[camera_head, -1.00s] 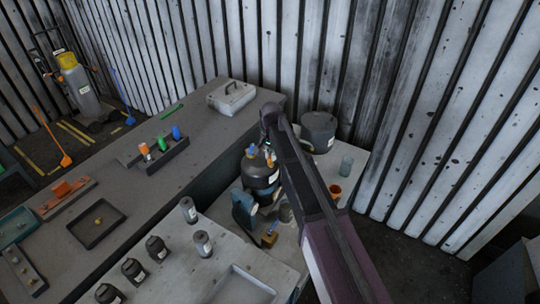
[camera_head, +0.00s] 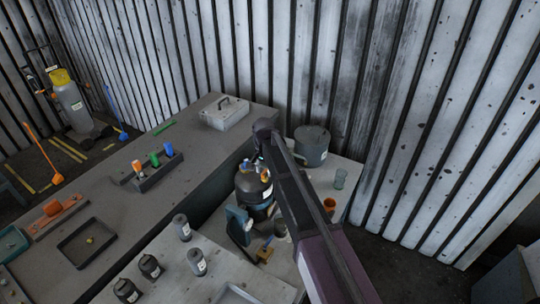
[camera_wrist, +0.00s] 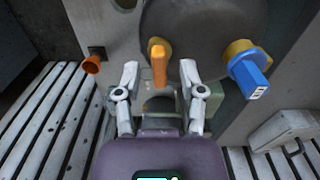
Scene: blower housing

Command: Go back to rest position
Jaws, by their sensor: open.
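My gripper (camera_wrist: 159,76) is open, its two pale fingers spread apart with nothing held between them. An orange handle (camera_wrist: 158,62) on the dark rounded housing (camera_wrist: 205,28) shows beyond the gap between the fingertips. A blue handle (camera_wrist: 248,74) on a yellow fitting sits to the right of the fingers. In the head view, my arm reaches in from the lower right and ends above the dark housing (camera_head: 252,188) on the pale bench. The fingers are too small to make out there.
A grey case (camera_head: 225,113) and a holder with coloured pieces (camera_head: 158,172) are on the long table. The corrugated wall (camera_head: 420,110) stands behind.

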